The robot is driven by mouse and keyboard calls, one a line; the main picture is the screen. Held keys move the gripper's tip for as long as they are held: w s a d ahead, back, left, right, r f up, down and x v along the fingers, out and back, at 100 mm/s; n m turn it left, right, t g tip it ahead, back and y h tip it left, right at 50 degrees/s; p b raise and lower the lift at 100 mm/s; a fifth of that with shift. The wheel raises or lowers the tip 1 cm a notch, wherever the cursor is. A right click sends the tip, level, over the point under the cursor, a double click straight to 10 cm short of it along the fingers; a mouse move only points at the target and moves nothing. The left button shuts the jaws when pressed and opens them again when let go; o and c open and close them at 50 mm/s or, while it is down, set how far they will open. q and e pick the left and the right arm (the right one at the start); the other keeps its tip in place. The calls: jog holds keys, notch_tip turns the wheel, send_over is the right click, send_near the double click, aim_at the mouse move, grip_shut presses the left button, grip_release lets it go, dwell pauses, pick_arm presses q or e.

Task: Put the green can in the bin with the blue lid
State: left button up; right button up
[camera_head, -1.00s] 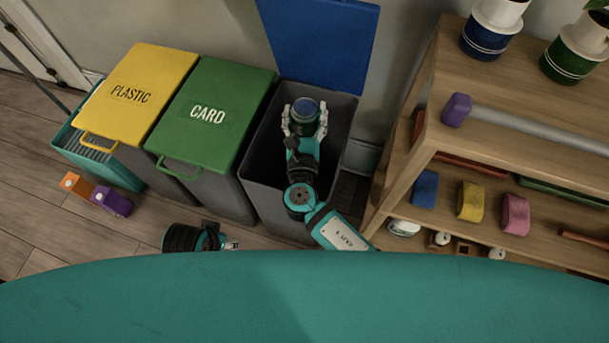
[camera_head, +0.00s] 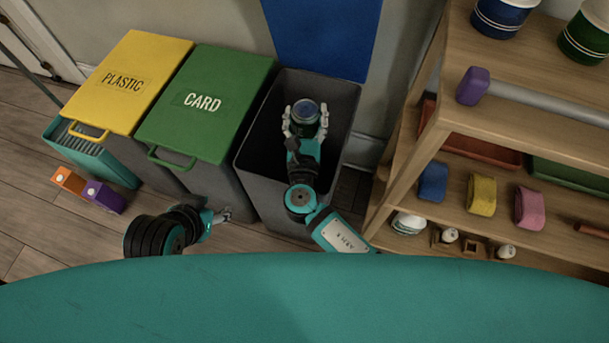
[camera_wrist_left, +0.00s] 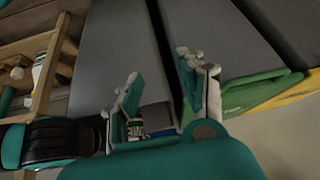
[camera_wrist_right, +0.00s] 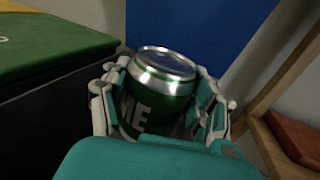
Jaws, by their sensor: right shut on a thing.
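The green can (camera_wrist_right: 160,88) with a silver top is between the fingers of my right gripper (camera_wrist_right: 165,110), which is shut on it. In the head view the can (camera_head: 306,111) is held by my right gripper (camera_head: 305,122) over the opening of the grey bin (camera_head: 350,105). That bin's blue lid (camera_head: 320,38) stands open against the wall, and the lid also shows behind the can in the right wrist view (camera_wrist_right: 185,35). My left gripper (camera_head: 224,215) is low in front of the green-lidded bin. In the left wrist view its fingers (camera_wrist_left: 165,95) are apart with nothing between them.
The bins with a green CARD lid (camera_head: 205,105) and a yellow PLASTIC lid (camera_head: 130,80) are closed, to the left. A wooden shelf (camera_head: 420,150) with pots and coloured rolls stands close on the right. Orange and purple objects (camera_head: 88,190) lie on the floor at left.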

pick_arm(q)
jog(key=shift+w+d+r+t, duration=0.2)
jog(key=shift+w+t, duration=0.1)
jog(key=shift+w, duration=0.15)
jog(key=shift+w+d+r+t, duration=0.15)
jog(key=shift+w+t, duration=0.15)
jog(key=shift+w, duration=0.15)
pick_arm(e)
jog(key=shift+f, duration=0.25)
jog(key=o, duration=0.9)
notch_tip(320, 180, up, 10)
